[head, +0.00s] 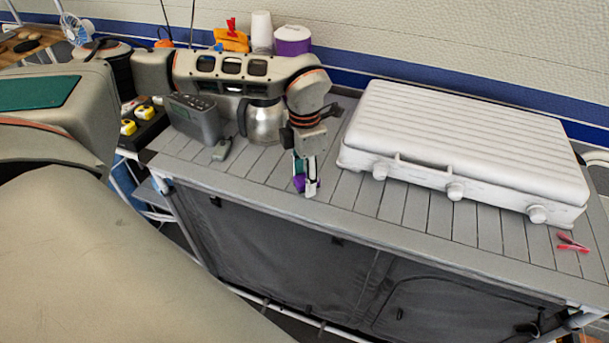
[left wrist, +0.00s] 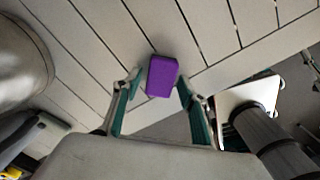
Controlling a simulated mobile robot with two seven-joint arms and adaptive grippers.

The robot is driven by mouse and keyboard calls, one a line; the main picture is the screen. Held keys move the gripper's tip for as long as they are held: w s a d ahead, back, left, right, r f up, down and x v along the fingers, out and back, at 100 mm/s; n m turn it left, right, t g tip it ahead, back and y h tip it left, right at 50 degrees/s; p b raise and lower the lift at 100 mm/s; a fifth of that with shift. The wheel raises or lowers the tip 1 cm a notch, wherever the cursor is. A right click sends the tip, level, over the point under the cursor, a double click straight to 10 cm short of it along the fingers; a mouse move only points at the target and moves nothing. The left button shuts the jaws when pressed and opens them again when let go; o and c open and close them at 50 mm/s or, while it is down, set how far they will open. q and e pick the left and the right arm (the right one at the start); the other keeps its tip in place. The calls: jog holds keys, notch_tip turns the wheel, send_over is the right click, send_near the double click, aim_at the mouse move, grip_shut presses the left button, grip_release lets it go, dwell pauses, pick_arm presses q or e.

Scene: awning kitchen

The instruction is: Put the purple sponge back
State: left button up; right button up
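The purple sponge (left wrist: 163,76) is a small block on the grey slatted counter, near its front edge. In the left wrist view it lies between the fingertips of my left gripper (left wrist: 160,82), with a gap visible on its left side and the right fingertip close to it. In the head view my left gripper (head: 307,186) points down at the counter and partly hides the sponge (head: 298,183). The fingers are apart, and I see no firm grip on the sponge. My right gripper is not in view.
A white closed case-like grill (head: 465,150) fills the counter's right side. A metal kettle (head: 264,124) and a grey radio-like box (head: 193,118) stand behind left of the gripper. Red tongs-like items (head: 572,243) lie far right. Slats (head: 360,205) right of the gripper are clear.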

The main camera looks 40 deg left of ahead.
aim_at(305, 178)
pick_arm(q)
jog(key=shift+r, duration=0.1)
notch_tip(305, 178, up, 12)
jog(key=p, duration=0.1)
dwell(0.6)
dwell(0.5)
